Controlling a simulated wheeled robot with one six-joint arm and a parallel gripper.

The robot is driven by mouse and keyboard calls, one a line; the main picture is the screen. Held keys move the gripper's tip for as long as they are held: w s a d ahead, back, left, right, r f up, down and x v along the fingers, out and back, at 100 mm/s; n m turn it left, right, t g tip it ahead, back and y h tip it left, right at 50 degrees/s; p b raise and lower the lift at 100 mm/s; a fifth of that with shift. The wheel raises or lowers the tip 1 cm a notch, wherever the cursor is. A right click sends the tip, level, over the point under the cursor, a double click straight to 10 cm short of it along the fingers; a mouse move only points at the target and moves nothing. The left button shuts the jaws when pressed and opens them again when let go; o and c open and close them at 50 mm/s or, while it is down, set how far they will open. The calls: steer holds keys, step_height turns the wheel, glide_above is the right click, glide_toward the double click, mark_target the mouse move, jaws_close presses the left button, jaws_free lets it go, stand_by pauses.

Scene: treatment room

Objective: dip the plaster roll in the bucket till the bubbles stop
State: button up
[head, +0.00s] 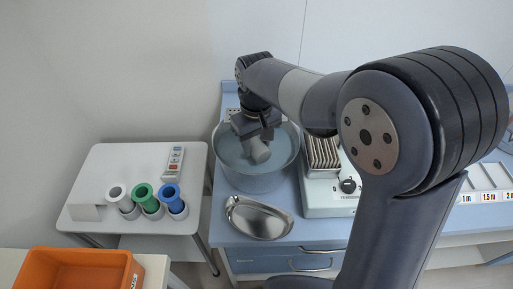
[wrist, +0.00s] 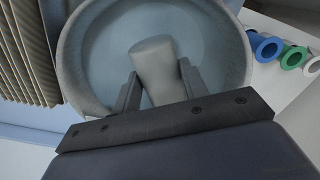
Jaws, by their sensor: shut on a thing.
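The plaster roll (wrist: 155,66) is a pale grey-white cylinder. My gripper (wrist: 158,84) is shut on it, with one finger on each side. In the head view the roll (head: 259,150) sits tilted over or in the bucket (head: 258,184), a round grey vessel with bluish water (head: 232,152). The bucket's rim also shows in the wrist view (wrist: 242,60). My gripper (head: 256,134) points down inside the bucket's opening. I cannot tell how deep the roll is in the water. No bubbles can be made out.
A kidney-shaped metal dish (head: 258,218) lies in front of the bucket. A device with upright slats (head: 322,152) stands close to its right. On the left, a white trolley (head: 112,160) carries white, green and blue spools (head: 146,198). An orange crate (head: 75,272) is at front left.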

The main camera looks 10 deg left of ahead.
step_height(320, 180, up, 11)
steer(key=p, duration=0.8)
steer(key=shift+f, duration=0.2)
stand_by(1.0)
